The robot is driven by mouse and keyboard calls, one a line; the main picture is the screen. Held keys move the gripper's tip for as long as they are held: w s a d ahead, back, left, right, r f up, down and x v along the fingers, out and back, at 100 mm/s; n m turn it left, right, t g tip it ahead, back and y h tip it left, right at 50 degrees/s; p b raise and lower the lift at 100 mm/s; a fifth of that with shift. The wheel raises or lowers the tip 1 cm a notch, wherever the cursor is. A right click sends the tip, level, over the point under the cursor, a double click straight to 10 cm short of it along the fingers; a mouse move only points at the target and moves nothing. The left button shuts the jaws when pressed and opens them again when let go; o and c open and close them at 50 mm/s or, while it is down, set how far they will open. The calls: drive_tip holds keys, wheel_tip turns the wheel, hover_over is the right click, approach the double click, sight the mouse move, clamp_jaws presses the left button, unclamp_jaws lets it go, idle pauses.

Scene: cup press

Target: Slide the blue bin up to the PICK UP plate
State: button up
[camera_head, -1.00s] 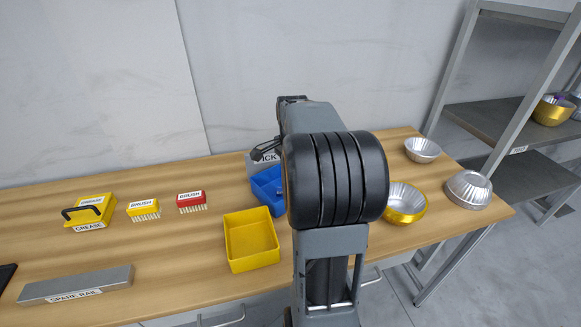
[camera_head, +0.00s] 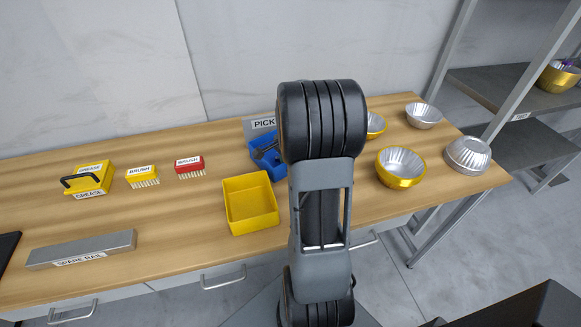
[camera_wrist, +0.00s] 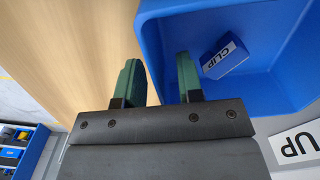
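The blue bin (camera_head: 257,141) stands on the bench right in front of the grey PICK UP plate (camera_head: 262,124), partly hidden by my arm. In the wrist view the blue bin (camera_wrist: 275,85) fills the upper right, and a blue box labelled CLIP lies inside it. The plate (camera_wrist: 298,147) shows at lower right, close to the bin's wall. My gripper (camera_wrist: 158,72) is open, with one green-padded finger outside the bin and one inside, the blue wall between them. In the head view my gripper (camera_head: 265,152) is small and dark at the bin.
A yellow bin (camera_head: 250,203) stands just in front and left of the blue bin. A red brush (camera_head: 189,163), a yellow brush (camera_head: 142,171) and a grease box (camera_head: 88,178) are further left. Metal and gold bowls (camera_head: 401,169) stand to the right. A wall backs the bench.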

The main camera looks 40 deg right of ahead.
drive_tip(key=shift+f, duration=0.95)
drive_tip(key=shift+c, duration=0.3)
clamp_jaws()
